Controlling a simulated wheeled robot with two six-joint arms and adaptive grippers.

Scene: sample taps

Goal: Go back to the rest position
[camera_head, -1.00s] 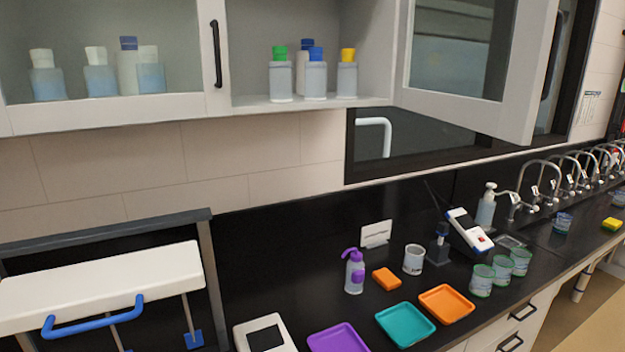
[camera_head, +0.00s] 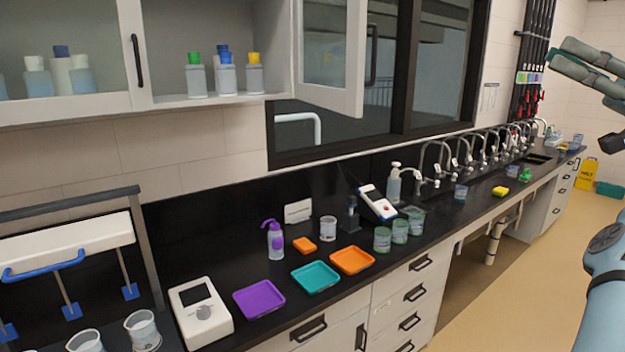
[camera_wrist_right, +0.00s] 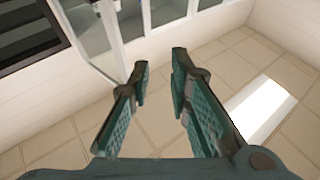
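My right gripper (camera_head: 590,72) shows at the upper right edge of the head view, raised in the air and well clear of the counter. Part of my right arm (camera_head: 605,270) shows at the right edge of the head view. My left gripper is in neither view.
The black counter (camera_head: 230,262) holds a purple tray (camera_head: 259,299), a teal tray (camera_head: 316,278), an orange tray (camera_head: 352,261) and several cups. A cabinet door (camera_head: 330,60) stands open above. The floor (camera_head: 540,260) in front of the counter is clear.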

